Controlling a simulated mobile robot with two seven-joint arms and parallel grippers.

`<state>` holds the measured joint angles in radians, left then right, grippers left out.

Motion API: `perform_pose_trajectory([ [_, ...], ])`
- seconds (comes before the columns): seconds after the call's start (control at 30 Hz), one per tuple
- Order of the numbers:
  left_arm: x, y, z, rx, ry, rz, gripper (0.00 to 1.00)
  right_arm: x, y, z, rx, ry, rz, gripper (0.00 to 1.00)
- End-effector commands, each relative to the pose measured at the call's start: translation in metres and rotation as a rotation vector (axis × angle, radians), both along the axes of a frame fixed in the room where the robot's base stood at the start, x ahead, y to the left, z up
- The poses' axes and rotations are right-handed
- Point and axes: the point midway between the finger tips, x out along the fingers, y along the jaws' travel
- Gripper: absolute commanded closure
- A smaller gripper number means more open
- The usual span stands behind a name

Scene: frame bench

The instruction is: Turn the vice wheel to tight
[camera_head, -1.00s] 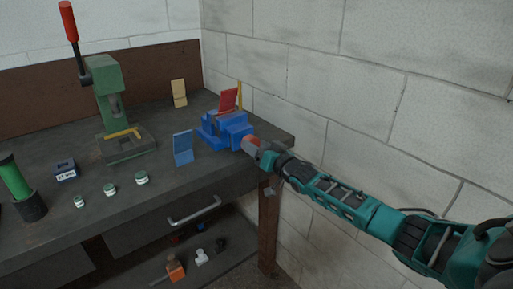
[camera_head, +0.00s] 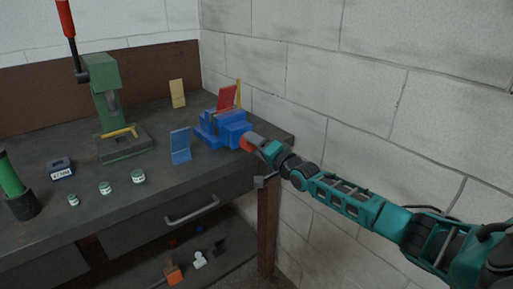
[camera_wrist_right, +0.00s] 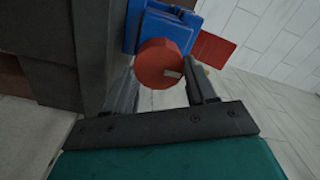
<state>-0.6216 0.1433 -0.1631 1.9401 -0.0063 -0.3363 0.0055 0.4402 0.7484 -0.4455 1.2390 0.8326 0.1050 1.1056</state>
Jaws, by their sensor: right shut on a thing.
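The blue vice (camera_head: 232,127) stands at the right end of the workbench, with a red plate (camera_head: 227,98) upright at it. Its red wheel (camera_head: 247,142) faces my right arm. In the right wrist view, the wheel (camera_wrist_right: 160,62) shows as a red disc with a small pale mark (camera_wrist_right: 172,74) on its face. My right gripper (camera_head: 254,144) is at the wheel, its fingers on either side of it (camera_wrist_right: 160,85), shut on it. The gripper and wrist partly hide the wheel in the head view. My left gripper is not in view.
On the workbench (camera_head: 95,183), a green press (camera_head: 104,95) stands at the back left. A blue plate (camera_head: 180,146), several small jars (camera_head: 138,176) and a green cylinder (camera_head: 10,178) are left of the vice. A brick wall (camera_head: 360,110) rises close on the right.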

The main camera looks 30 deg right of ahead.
Motion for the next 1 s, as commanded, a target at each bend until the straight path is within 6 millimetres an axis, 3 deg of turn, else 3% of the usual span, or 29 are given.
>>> perform_pose_trajectory([
  [0.03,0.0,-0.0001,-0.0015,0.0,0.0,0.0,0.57,-0.0019,0.0018,-0.0083,0.012,0.017,0.003,0.74],
  [0.6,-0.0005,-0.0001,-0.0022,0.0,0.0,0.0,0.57,-0.0019,0.002,-0.0077,0.037,0.019,0.003,0.74],
  [0.63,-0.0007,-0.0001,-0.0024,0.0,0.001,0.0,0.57,-0.0019,0.002,-0.0077,0.037,0.019,0.003,0.41],
  [0.87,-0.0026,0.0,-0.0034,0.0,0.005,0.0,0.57,-0.0011,0.0011,-0.0045,0.036,0.013,0.002,0.19],
  [1.0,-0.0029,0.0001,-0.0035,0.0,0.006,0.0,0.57,-0.0007,0.0007,-0.0027,0.036,0.009,0.001,0.19],
])
